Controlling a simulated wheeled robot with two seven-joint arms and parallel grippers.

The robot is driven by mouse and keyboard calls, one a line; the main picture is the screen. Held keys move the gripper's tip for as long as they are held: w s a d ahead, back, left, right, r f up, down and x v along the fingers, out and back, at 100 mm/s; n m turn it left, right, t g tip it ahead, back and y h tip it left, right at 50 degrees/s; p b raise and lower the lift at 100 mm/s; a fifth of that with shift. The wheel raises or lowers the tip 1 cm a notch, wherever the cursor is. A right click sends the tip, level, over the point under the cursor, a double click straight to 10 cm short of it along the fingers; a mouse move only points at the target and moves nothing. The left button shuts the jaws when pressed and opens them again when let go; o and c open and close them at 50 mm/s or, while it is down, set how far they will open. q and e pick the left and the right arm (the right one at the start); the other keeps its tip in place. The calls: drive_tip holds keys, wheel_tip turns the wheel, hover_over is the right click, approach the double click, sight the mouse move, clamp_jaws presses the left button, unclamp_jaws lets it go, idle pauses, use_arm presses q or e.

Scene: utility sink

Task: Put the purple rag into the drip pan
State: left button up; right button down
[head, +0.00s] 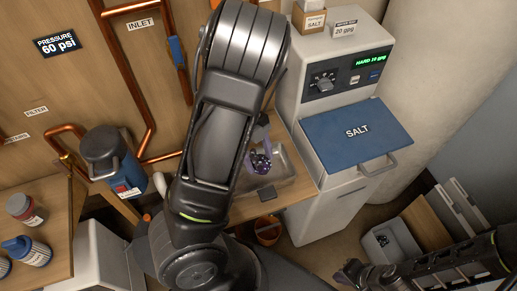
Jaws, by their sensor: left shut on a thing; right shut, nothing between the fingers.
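The purple rag (261,166), dark with pale spots, hangs below my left gripper (260,143), which is shut on it. My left arm hides much of this gripper and the space to its left. The rag is over the drip pan (290,178), a shallow grey tray on the wooden shelf. I cannot tell whether the rag touches the pan's floor. My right gripper (350,272) is shut and empty at the lower right, low and well apart from the pan.
A white softener cabinet (322,215) with a blue salt lid (357,135) stands right of the pan. A blue filter housing (118,165) and copper pipes are at left. An orange bucket (267,231) sits below the shelf. An open box (392,243) is on the floor at right.

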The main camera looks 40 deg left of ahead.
sight(259, 163)
use_arm(q)
drive_tip(key=shift+f, duration=1.6)
drive_tip(key=o, duration=1.4)
drive_tip(key=shift+r, duration=0.1)
wheel_tip(259, 163, up, 7)
drive_tip(key=shift+f, duration=0.1)
